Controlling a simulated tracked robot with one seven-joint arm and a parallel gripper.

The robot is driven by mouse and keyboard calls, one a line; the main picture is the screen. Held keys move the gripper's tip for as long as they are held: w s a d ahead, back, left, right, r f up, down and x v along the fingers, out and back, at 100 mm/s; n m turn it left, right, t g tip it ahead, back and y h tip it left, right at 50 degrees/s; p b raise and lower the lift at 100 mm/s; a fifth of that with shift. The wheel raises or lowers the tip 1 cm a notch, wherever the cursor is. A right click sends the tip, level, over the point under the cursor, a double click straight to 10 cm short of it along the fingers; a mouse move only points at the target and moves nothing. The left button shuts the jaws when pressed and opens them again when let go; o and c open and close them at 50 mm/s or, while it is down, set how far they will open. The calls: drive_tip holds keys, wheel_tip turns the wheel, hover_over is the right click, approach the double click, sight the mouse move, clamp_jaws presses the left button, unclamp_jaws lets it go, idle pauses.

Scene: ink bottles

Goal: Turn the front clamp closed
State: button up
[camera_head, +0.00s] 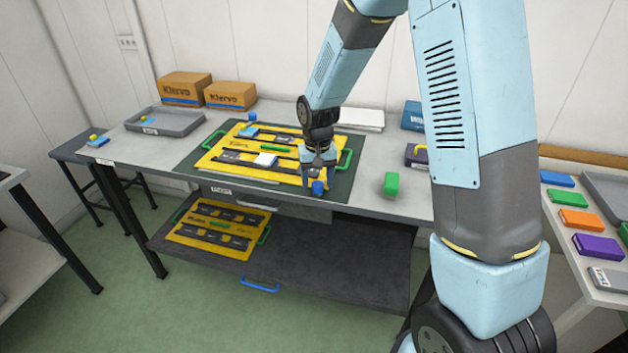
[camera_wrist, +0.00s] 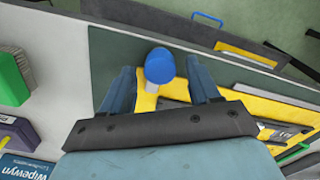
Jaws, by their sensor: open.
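The front clamp is a blue knob (camera_head: 318,187) at the front right corner of the yellow board (camera_head: 215,164). The knob (camera_wrist: 160,66) also shows in the wrist view, with its rounded top between my fingers. My gripper (camera_head: 319,172) is open and points down over this corner. In the wrist view my gripper (camera_wrist: 160,76) has one finger on each side of the knob, with gaps visible. Which way the clamp is turned cannot be told. Another blue clamp (camera_head: 251,117) sits at the board's back left.
A dark green mat (camera_head: 345,187) lies under the board. A grey tray (camera_head: 178,124) is at the left. A second yellow board (camera_head: 187,240) lies on the lower shelf.

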sight(318, 183)
wheel_tip(318, 183, up, 14)
drive_tip(key=shift+f, duration=0.25)
idle(0.4)
drive_tip(key=s+d+r+t, duration=0.3)
drive_tip(key=s+d+r, duration=0.7)
drive_tip(key=r, duration=0.1)
drive_tip(key=s+d+r+t, duration=0.1)
drive_tip(key=s+d, duration=0.2)
drive_tip(key=s, duration=0.5)
drive_tip(key=s+d+r+m+t, duration=0.1)
drive_tip(key=s+d, duration=0.3)
drive_tip(key=s, duration=0.4)
drive_tip(key=shift+r+t, duration=0.3)
drive_tip(key=shift+r, duration=0.5)
